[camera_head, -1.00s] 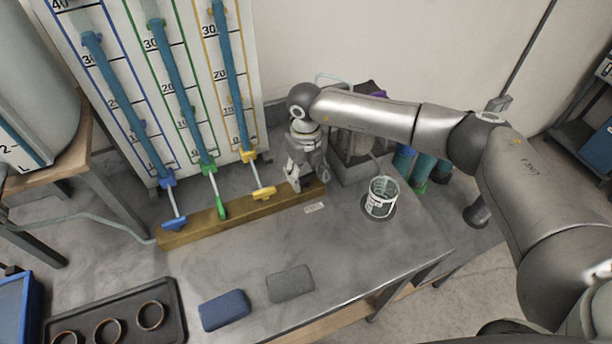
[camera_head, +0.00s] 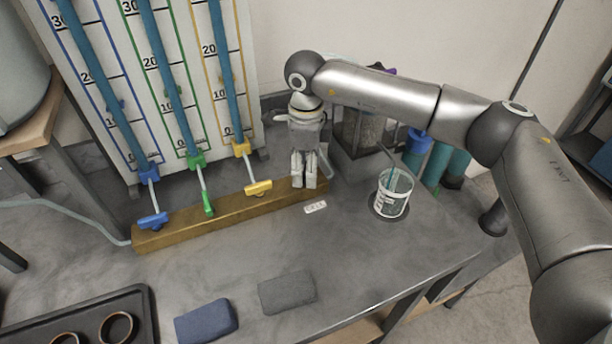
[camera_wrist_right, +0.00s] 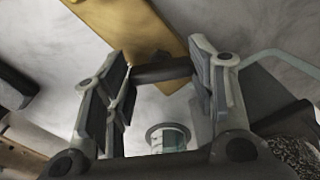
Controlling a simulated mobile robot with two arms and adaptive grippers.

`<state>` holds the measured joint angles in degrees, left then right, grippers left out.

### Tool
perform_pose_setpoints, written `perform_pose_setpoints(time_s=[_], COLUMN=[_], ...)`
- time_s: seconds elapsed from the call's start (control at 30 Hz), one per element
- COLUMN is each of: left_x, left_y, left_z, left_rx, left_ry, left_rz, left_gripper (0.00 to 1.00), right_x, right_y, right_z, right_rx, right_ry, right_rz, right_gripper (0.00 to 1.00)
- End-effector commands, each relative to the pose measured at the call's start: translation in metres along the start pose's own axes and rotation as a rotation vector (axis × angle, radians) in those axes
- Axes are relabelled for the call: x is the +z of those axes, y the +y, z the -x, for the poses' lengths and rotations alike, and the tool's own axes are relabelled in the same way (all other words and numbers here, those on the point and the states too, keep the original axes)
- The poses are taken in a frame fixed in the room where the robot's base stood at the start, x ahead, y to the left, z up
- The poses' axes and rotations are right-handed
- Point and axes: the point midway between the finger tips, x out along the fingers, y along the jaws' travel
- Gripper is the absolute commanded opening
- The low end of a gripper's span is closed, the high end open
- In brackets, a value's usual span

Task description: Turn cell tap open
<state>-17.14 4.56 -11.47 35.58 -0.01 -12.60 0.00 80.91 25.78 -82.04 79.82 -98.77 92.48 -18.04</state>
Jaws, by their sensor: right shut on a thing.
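My right gripper (camera_head: 304,182) points down at the right end of the wooden beam (camera_head: 225,213). In the right wrist view its fingers (camera_wrist_right: 164,85) are shut on a dark bar-shaped tap handle (camera_wrist_right: 163,72), which lies crosswise between the pads beside the beam. In the head view the fingers hide this handle. A clear beaker (camera_head: 392,197) stands to the right under a thin spout tube (camera_head: 385,150). A teal streak shows inside it below the spout. The beaker also shows in the right wrist view (camera_wrist_right: 168,138), with teal in it. My left gripper is not in view.
Blue (camera_head: 152,221), green (camera_head: 208,204) and yellow (camera_head: 258,188) taps stand along the beam below the scaled tube board. A glass-sided cell (camera_head: 360,132) is behind my gripper. A blue sponge (camera_head: 206,321) and a grey one (camera_head: 287,292) lie in front. The table middle is clear.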

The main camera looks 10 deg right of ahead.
Motion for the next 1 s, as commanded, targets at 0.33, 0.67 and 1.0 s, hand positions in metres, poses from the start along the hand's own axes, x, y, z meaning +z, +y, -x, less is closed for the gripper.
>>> perform_pose_setpoints(time_s=[0.33, 0.67, 1.0], left_x=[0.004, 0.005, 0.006], left_y=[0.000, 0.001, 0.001], left_z=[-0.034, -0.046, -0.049], left_rx=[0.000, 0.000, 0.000], left_ry=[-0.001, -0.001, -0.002], left_rz=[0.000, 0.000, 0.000], left_gripper=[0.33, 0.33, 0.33], right_x=[0.001, 0.000, 0.000], right_y=[-0.001, -0.001, -0.001], right_z=[-0.002, 0.001, 0.002], right_rx=[-0.003, -0.004, -0.003], right_ry=[-0.003, -0.002, -0.002], right_rz=[0.300, 0.476, 0.533], right_gripper=[0.28, 0.28, 0.28])
